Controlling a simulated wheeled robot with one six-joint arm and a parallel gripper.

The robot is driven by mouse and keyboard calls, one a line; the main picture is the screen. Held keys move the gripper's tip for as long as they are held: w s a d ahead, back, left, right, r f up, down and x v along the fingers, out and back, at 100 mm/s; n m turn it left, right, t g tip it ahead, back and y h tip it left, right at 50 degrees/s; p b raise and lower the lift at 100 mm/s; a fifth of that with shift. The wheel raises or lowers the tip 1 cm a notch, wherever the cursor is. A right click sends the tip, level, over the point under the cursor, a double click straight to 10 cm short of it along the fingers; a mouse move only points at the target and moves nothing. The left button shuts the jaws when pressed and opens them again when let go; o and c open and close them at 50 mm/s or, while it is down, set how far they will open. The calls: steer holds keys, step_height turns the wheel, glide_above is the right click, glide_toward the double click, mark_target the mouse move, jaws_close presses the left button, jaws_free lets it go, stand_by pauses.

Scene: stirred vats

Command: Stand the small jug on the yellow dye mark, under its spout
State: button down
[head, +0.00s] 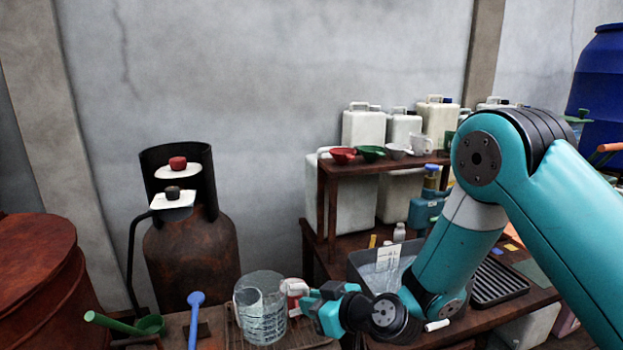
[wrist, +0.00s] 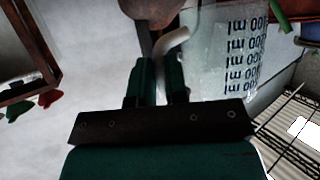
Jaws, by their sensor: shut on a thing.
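A clear measuring jug with dark graduation marks (head: 262,312) stands upright at or just above a rack, lower centre of the head view. Its marked wall (wrist: 225,50) fills the upper right of the wrist view. My gripper (head: 312,308) is on its right side. In the wrist view my gripper (wrist: 166,72) is shut on the jug's pale curved handle (wrist: 174,42). A smaller white jug (head: 422,146) stands on the shelf. A small yellow patch (head: 510,247) lies on the table at right, partly behind my arm. I cannot make out a spout above it.
A wooden shelf (head: 385,164) holds red and green funnels, with white canisters (head: 362,127) behind. A grey bin (head: 368,266) and a black ribbed tray (head: 498,284) are on the table. A rusty gas cylinder (head: 190,255) stands at left. A blue ladle (head: 195,305) is left of the jug.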

steer(key=s+d+f+m+t+h, duration=0.15)
steer(key=d+f+m+h, duration=0.3)
steer(key=d, duration=0.75)
steer(key=d+f+m+t+h, duration=0.3)
steer(key=d+f+m+h, duration=0.15)
steer(key=d, duration=0.85)
step_height(320, 180, down, 10)
steer(key=m+h+b, duration=0.1)
steer(key=b, duration=0.9)
steer(key=s+d+r+p, duration=0.2)
steer(key=s+d+r, duration=0.1)
steer(key=s+r, duration=0.1)
steer(key=shift+d+r, duration=0.3)
steer(key=shift+d, duration=0.05)
steer(key=shift+t, duration=0.25)
